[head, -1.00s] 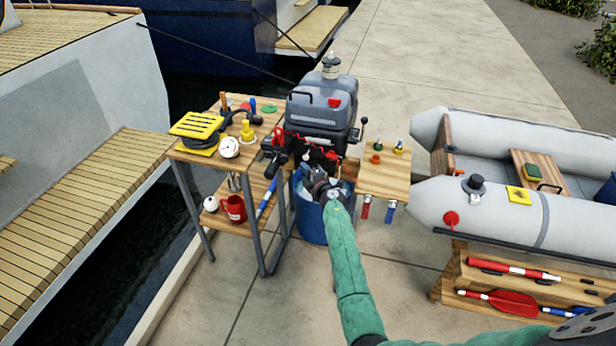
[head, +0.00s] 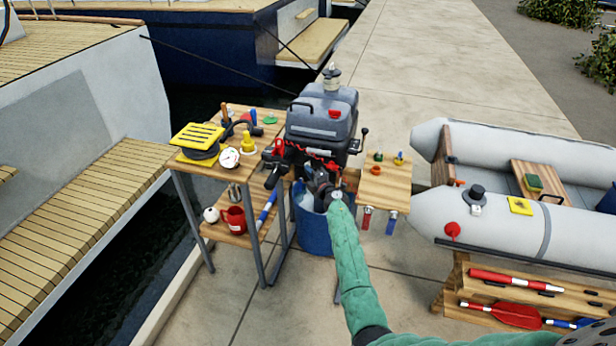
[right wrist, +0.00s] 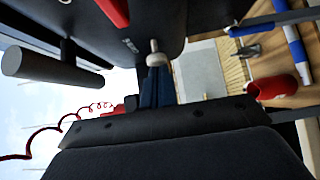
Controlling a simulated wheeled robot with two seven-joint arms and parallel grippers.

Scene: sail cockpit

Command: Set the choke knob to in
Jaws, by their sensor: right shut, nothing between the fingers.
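The outboard motor (head: 322,112) with its dark cowling stands in the middle of the head view. My right gripper (head: 316,180) is at its front, low under the red coiled cord. In the right wrist view a small pale knob (right wrist: 155,48), which looks like the choke knob, sticks out of the motor's dark front panel. My right gripper's dark blue fingers (right wrist: 154,72) are shut and empty, with their tips right at the knob. I cannot tell whether they touch it or how far it is pulled out. The knob is hidden in the head view. My left gripper is not in view.
A blue bucket (head: 313,235) stands below the motor. A wooden shelf unit (head: 190,167) with a red mug (head: 233,219) is at left. A small wooden board (head: 384,190) with hanging tools is at right. A grey inflatable boat (head: 500,215) lies further right.

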